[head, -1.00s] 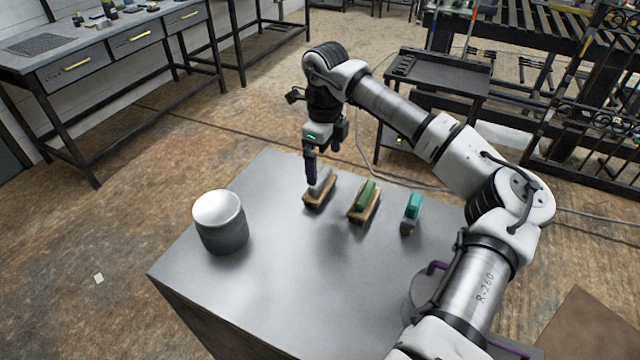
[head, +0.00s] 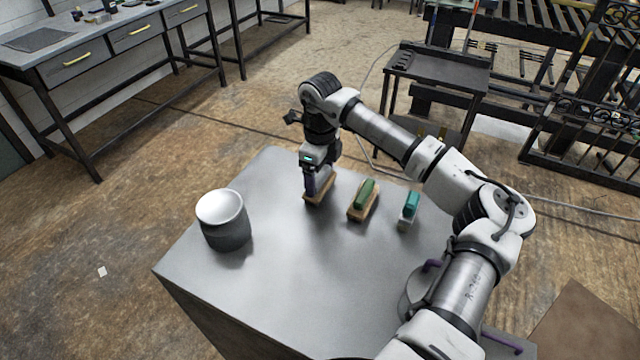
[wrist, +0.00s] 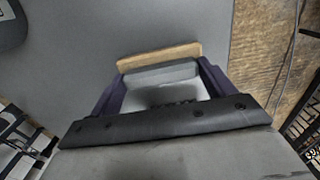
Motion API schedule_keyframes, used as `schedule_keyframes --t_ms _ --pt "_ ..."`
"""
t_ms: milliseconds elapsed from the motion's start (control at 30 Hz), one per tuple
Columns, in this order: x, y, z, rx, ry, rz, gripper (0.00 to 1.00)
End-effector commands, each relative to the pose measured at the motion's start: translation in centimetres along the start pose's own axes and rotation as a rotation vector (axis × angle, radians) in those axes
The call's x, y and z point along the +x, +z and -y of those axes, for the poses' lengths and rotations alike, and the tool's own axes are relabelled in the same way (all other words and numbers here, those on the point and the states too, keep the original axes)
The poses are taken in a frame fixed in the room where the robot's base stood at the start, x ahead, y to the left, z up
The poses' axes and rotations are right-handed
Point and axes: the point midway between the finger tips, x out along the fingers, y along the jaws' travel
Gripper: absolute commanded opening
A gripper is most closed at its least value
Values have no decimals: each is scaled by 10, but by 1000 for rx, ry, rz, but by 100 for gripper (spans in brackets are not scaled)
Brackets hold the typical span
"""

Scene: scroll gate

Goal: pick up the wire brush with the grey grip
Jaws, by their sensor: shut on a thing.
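The wire brush with the grey grip has a wooden base (head: 321,195) that shows at the table's far side in the head view. In the wrist view its grey grip (wrist: 160,77) lies between my two dark fingers, with the wooden edge (wrist: 160,55) just beyond. My gripper (head: 311,190) points down over this brush and is shut on its grip. The fingers hide most of the grip in the head view. The brush appears to be at table height; I cannot tell whether it touches the table.
A brush with a green grip (head: 365,194) stands to the right, and a teal-gripped one (head: 411,205) beyond it. A grey cup (head: 224,222) stands at the left of the metal table (head: 285,280). The table's front middle is clear.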

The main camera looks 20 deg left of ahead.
Motion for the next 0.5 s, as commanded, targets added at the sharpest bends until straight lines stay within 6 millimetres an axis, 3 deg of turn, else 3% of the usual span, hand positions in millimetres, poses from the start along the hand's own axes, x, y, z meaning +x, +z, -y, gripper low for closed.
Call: schedule_keyframes --t_ms 333,500 --pt "-4 0 0 0 -1 0 56" --pt "-20 0 1 0 -4 0 56"
